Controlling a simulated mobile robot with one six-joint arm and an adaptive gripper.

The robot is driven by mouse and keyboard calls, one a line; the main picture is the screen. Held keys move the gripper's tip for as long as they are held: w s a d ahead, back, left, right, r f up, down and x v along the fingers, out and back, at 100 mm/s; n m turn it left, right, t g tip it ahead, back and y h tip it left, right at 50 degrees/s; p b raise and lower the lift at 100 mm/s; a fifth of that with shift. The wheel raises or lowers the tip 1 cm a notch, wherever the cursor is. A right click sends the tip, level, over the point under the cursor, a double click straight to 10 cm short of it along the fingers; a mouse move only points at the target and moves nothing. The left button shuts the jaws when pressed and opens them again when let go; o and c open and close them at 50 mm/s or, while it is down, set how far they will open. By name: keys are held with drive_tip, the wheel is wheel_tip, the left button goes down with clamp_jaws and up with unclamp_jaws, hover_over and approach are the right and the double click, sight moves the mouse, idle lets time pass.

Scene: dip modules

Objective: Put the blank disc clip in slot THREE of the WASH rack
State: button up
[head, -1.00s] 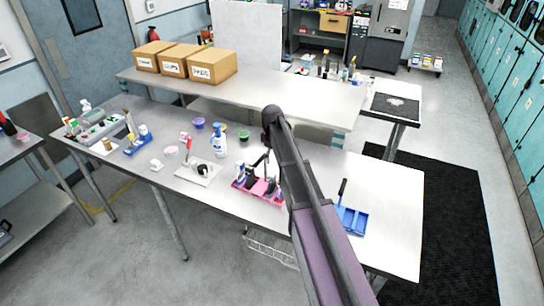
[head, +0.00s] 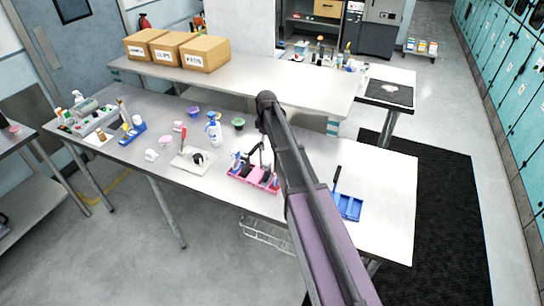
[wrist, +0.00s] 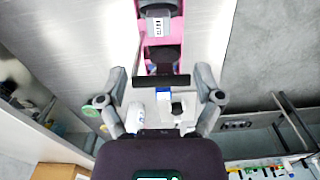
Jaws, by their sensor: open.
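A pink rack (head: 266,187) stands near the front edge of the middle table, partly behind my arm, holding dark and blue-and-white items. In the wrist view the pink rack (wrist: 174,8) shows at the top, with a white label bearing dark strokes (wrist: 158,27). My gripper (wrist: 161,82) is open, with its two fingers spread either side of a dark crossbar (wrist: 160,81). The bar lies across the gap, and contact cannot be told. I cannot tell which item is the blank disc clip, and no WASH wording is legible.
A blue rack (head: 349,208) with a black-handled item stands to the right. A pale board (head: 185,163) with a red-handled tool lies left, beside a spray bottle (head: 213,130) and small bowls. Cardboard boxes (head: 205,54) stand on the rear table.

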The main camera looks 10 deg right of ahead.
drive_tip(key=s+m, duration=0.9)
drive_tip(key=s, duration=1.9)
drive_tip(key=shift+s+m, duration=0.35)
drive_tip(key=shift+m, duration=0.05)
